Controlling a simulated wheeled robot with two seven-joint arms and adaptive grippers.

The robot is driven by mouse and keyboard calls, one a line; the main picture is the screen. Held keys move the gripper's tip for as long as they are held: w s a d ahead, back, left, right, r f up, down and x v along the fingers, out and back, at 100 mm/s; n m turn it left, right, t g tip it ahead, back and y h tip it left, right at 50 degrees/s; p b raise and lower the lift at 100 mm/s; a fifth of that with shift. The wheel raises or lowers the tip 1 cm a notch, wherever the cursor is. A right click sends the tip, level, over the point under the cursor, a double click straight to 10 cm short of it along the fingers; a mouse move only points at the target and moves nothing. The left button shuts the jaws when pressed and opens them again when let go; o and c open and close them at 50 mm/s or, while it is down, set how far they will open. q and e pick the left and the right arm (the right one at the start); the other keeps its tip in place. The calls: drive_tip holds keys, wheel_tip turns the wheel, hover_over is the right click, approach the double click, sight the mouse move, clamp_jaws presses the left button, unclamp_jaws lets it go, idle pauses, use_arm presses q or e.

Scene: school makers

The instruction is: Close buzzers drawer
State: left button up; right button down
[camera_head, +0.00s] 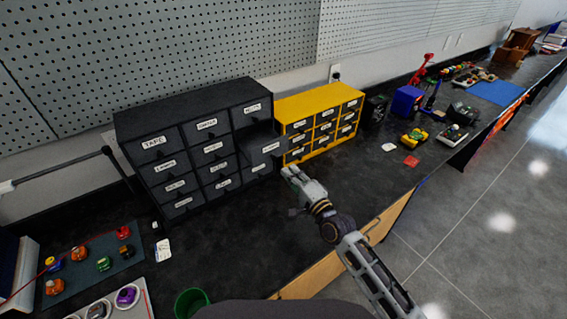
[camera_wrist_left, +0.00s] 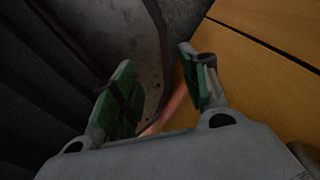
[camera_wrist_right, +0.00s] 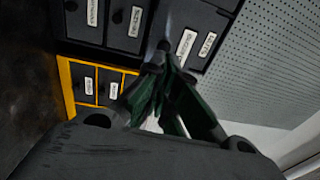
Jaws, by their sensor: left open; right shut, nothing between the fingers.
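A black drawer cabinet (camera_head: 197,148) with white labels stands on the dark bench. One drawer (camera_head: 266,148) on its right side sticks out; its label is too small to read surely. My right gripper (camera_head: 287,172) is shut and empty, just in front of and below that drawer's right end. In the right wrist view its fingertips (camera_wrist_right: 158,60) are together close to the black drawer fronts (camera_wrist_right: 187,30); whether they touch one I cannot tell. My left gripper (camera_wrist_left: 155,58) is open and empty, beside wooden panels, and is outside the head view.
A yellow drawer cabinet (camera_head: 318,122) stands right beside the black one. A green cup (camera_head: 191,303) and a mat with small coloured parts (camera_head: 90,264) are at the front left. Tools and a blue box (camera_head: 407,100) lie farther right. Bench in front of the cabinets is mostly clear.

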sight(275, 153)
use_arm(q)
drive_tip(key=shift+r+p, duration=0.4)
use_arm(e)
drive_tip(key=shift+x, duration=2.4)
drive_tip(key=shift+w, duration=0.1)
drive_tip(key=b+x, duration=0.1)
drive_tip(key=x, duration=0.2)
drive_tip(key=b+x, duration=0.1)
drive_tip(key=x, duration=0.2)
drive_tip(key=f+b+x, duration=0.1)
drive_tip(key=b+x, duration=0.1)
drive_tip(key=x, duration=0.2)
drive_tip(key=shift+a, duration=0.25)
drive_tip(key=shift+w+a+r, duration=0.1)
drive_tip(key=shift+w+a, duration=0.2)
drive_tip(key=shift+w, duration=0.2)
use_arm(q)
drive_tip(key=shift+w+a+f, duration=0.1)
drive_tip(key=shift+a+f, duration=0.25)
drive_tip(key=shift+f, duration=0.35)
drive_tip(key=shift+w+a+f, duration=0.1)
drive_tip(key=shift+a+f, duration=0.2)
drive_tip(key=shift+f, duration=0.45)
drive_tip(key=shift+a+f, duration=0.35)
drive_tip(key=shift+f, duration=0.35)
use_arm(e)
drive_tip(key=shift+r, duration=0.25)
use_arm(q)
drive_tip(key=shift+d, duration=0.1)
